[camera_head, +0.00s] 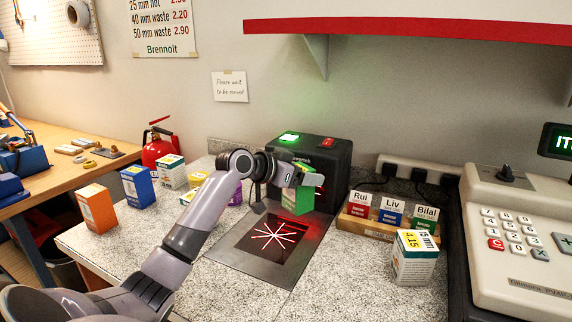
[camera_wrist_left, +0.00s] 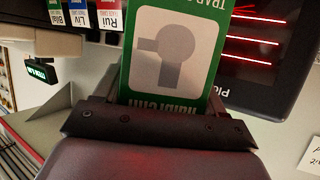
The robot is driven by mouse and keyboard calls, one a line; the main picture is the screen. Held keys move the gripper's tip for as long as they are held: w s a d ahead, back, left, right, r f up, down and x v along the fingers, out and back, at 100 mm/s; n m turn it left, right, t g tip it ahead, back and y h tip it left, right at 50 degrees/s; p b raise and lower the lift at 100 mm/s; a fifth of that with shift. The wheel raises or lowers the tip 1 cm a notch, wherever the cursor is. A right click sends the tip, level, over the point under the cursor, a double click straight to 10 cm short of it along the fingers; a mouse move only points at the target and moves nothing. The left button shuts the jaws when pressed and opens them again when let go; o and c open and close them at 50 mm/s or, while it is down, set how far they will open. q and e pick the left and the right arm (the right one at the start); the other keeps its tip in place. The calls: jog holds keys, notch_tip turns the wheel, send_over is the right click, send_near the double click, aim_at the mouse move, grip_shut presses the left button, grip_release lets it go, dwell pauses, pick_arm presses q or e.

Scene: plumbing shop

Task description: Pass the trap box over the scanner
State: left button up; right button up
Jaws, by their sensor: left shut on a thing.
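A green box (camera_head: 298,199) is held above the scanner plate in the head view. In the left wrist view the green box (camera_wrist_left: 168,60) shows a grey pipe-fitting picture and the partly cut-off word "TRAP". My left gripper (camera_head: 304,181) is shut on it. The black scanner (camera_head: 330,158) stands behind, with a green lit panel on top. Its flat plate (camera_head: 228,245) has a dark glass window (camera_head: 272,240) with red laser lines in a star. The box is at the far edge of the window, apart from it as far as I can tell. My right gripper is not in view.
An orange box (camera_head: 97,208), a blue box (camera_head: 138,187) and a white-green box (camera_head: 171,171) stand at the left. A white-yellow box (camera_head: 414,258) stands right of the plate, near a card holder (camera_head: 385,233) and the till (camera_head: 515,235). A red shelf (camera_head: 410,30) overhangs the back.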

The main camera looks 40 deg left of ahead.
pick_arm(q)
jog(key=w+d+p, duration=0.2)
jog(key=d, duration=0.6)
jog(key=shift+w+r, duration=0.2)
jog(key=shift+w, duration=0.1)
dwell(0.3)
notch_tip(320, 180, up, 5)
jog(key=s+d, duration=0.2)
jog(key=shift+s+d, duration=0.15)
jog(key=shift+d, duration=0.25)
jog(key=shift+r, duration=0.1)
